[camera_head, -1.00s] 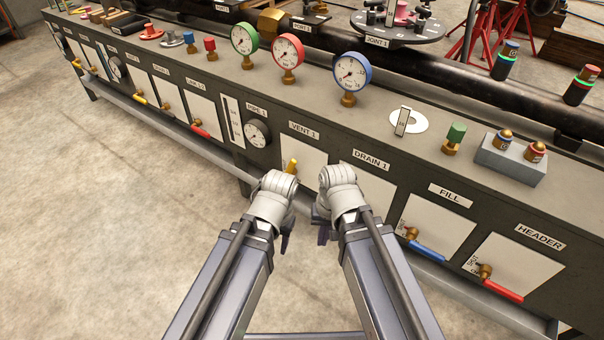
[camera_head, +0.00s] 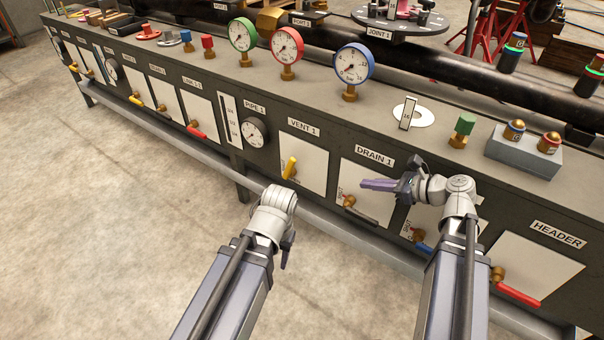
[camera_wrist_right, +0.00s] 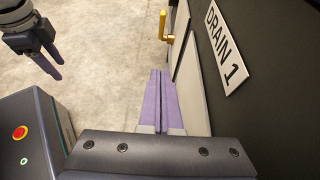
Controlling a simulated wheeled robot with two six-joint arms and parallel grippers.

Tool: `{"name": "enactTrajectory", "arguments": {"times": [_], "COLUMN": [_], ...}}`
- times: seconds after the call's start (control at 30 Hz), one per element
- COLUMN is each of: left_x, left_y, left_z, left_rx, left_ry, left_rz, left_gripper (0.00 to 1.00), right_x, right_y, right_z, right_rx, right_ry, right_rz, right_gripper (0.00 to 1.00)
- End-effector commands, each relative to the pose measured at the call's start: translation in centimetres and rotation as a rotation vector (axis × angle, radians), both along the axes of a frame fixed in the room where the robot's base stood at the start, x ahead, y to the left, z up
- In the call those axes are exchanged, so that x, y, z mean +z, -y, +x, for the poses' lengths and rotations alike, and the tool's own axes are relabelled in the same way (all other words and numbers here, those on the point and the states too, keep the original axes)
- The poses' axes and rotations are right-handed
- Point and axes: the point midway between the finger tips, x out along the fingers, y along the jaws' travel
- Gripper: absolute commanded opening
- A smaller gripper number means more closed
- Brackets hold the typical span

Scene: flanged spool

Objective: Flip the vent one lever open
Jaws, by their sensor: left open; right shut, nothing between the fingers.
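The vent one lever has a yellow handle (camera_head: 289,168), roughly upright on the white plate under the VENT 1 label (camera_head: 303,128). It also shows upright at the top of the right wrist view (camera_wrist_right: 168,25). My right gripper (camera_head: 366,184) is shut and empty in front of the DRAIN 1 plate, its purple fingers pointing left toward the yellow handle with a clear gap. In the right wrist view its fingers (camera_wrist_right: 160,76) lie together. My left gripper (camera_head: 286,260) hangs low in front of the bench, apart from the lever; it shows open and empty in the right wrist view (camera_wrist_right: 50,68).
The DRAIN 1 lever (camera_head: 360,212) has a dark handle just below my right gripper. The blue FILL handle (camera_head: 424,247) is partly hidden by my right arm. The red HEADER handle (camera_head: 518,295) is further right. A grey rail runs along the bench below the plates.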

Motion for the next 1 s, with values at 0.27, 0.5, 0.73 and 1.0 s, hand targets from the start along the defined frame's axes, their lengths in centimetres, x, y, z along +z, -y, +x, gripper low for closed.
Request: {"name": "enactTrajectory", "arguments": {"times": [0.27,0.5,0.73,1.0], "left_x": [-0.8,-3.1,-5.1,-7.5], "left_y": [0.0,0.0,0.0,0.0], "left_z": [0.0,0.0,0.0,0.0], "left_rx": [0.002,0.007,0.01,0.01], "left_ry": [0.0,0.001,0.001,0.003], "left_rz": [0.0,0.0,0.0,0.0], "left_gripper": [0.5,0.5,0.5,0.5], "right_x": [-0.8,-3.0,-5.1,-7.5], "right_y": [-1.0,-4.6,-8.1,-12.2], "right_z": [0.8,3.3,6.0,9.0], "right_rx": [0.0,0.004,0.003,0.003], "right_ry": [-0.002,-0.001,-0.001,-0.001], "right_rz": [0.003,0.002,-0.001,0.001], "right_gripper": [0.0,0.0,0.0,0.0]}}
